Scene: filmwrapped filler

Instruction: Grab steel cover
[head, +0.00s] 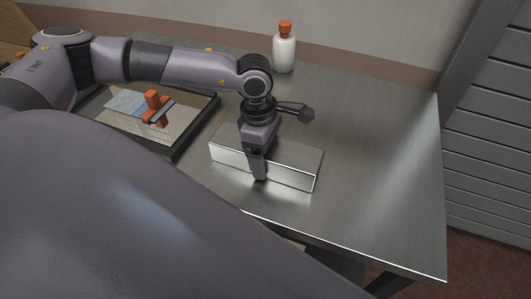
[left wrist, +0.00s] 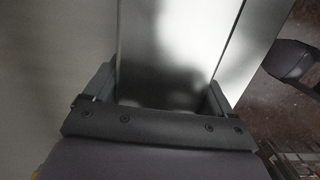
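The steel cover (head: 290,168), a long shiny box-shaped piece, is on the metal table near its front edge. It also fills the upper middle of the left wrist view (left wrist: 175,40). My left gripper (head: 257,163) points down across the cover's middle, with one finger in front of its front face; the other finger is hidden in the head view. In the left wrist view, the fingers (left wrist: 163,88) are on both sides of the cover with no clear gap. I cannot tell whether its underside touches the table. My right gripper is not in view.
A white bottle with an orange cap (head: 284,52) stands at the back by the wall. A dark-rimmed tray (head: 181,147) holding a film-wrapped item with an orange handle (head: 153,104) lies left of the cover. The table's right part (head: 385,165) is clear.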

